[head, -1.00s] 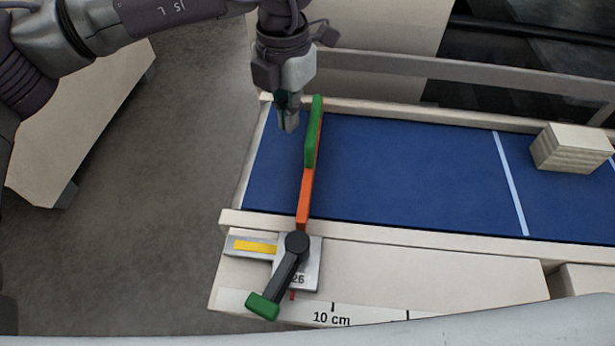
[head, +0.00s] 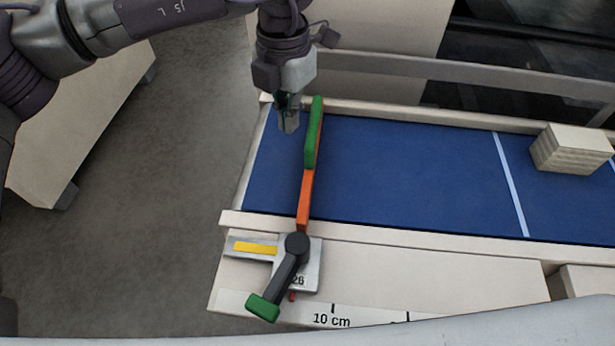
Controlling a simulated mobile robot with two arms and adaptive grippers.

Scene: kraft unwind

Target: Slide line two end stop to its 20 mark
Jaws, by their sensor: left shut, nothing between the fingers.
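The end stop is an orange arm (head: 305,198) with a green pad (head: 313,135) that reaches across the blue belt (head: 410,175). Its grey carriage (head: 309,270) sits on the front rail and bears a dark lever (head: 288,268) with a green tip (head: 263,307). A small red pointer (head: 292,295) shows below the carriage, left of the "10 cm" mark on the scale (head: 340,316). No 20 mark is readable. My left gripper (head: 288,127) is shut and empty, over the belt's left end, just left of the green pad. I cannot tell if they touch. My right gripper is not in view.
A stack of pale boards (head: 572,149) lies on the belt at the right, beyond a white cross line (head: 511,183). The belt between the end stop and that line is clear. A pale rail (head: 450,75) runs behind the belt.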

